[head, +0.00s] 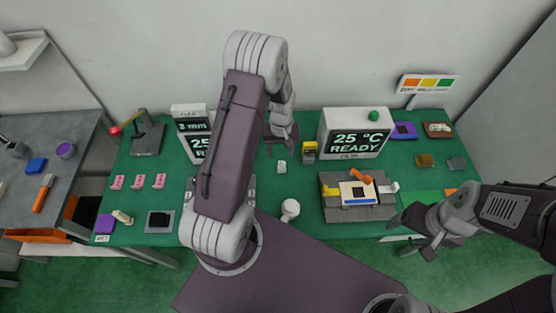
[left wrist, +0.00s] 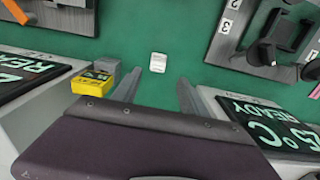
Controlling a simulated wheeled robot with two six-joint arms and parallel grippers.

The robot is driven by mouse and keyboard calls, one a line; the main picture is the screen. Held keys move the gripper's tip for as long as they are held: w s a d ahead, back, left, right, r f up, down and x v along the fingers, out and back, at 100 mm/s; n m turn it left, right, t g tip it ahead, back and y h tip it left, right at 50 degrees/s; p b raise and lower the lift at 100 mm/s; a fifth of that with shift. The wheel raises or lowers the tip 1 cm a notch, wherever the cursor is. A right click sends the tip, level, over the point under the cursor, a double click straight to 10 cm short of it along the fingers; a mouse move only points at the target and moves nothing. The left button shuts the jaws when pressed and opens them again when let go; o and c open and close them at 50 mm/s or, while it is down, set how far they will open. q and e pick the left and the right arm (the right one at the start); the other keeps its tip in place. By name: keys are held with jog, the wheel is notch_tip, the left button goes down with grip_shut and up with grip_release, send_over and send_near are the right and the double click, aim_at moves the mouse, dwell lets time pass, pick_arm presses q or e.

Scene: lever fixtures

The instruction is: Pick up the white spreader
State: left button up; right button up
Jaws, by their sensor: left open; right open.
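A small white flat piece (head: 281,166), which I take to be the white spreader, lies on the green table in the head view. It also shows in the left wrist view (left wrist: 158,62), just beyond and between my fingertips. My left gripper (head: 282,152) is open and empty above the table, near the piece and apart from it. Its two fingers show in the left wrist view (left wrist: 160,78). My right gripper (head: 408,235) is open and empty at the table's front right edge. My left arm hides part of the table's middle left.
A yellow-topped block (head: 310,151) stands right of the left gripper, beside a READY display box (head: 353,133). Another display (head: 190,119) is partly behind my left arm. A grey fixture (head: 355,212) with an orange lever and a white round object (head: 290,210) stand nearer.

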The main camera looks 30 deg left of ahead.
aim_at(282, 162)
pick_arm(q)
jog(key=shift+w+d+r, duration=0.1)
jog(key=shift+d+r, duration=0.15)
jog(key=shift+d, duration=0.3)
jog(key=shift+f, duration=0.25)
jog(key=f, duration=0.1)
jog(key=f+p, duration=0.1)
jog(key=f, duration=0.1)
jog(key=shift+a+f, duration=0.2)
jog(key=shift+a, duration=0.2)
jog(key=shift+d+f, duration=0.15)
jog(key=shift+f, duration=0.2)
notch_tip(282, 162, down, 4)
jog(key=shift+d+p, duration=0.1)
jog(key=shift+p, duration=0.55)
jog(key=shift+f, duration=0.35)
jog(key=shift+r, duration=0.1)
jog(key=c, duration=0.9)
grip_shut()
pick_arm(e)
jog(key=shift+w+d+r, duration=0.1)
jog(key=shift+d+r, duration=0.15)
jog(key=shift+r, duration=0.35)
jog(key=shift+w+d+r, duration=0.1)
jog(key=shift+d+r, duration=0.1)
jog(key=shift+r, duration=0.4)
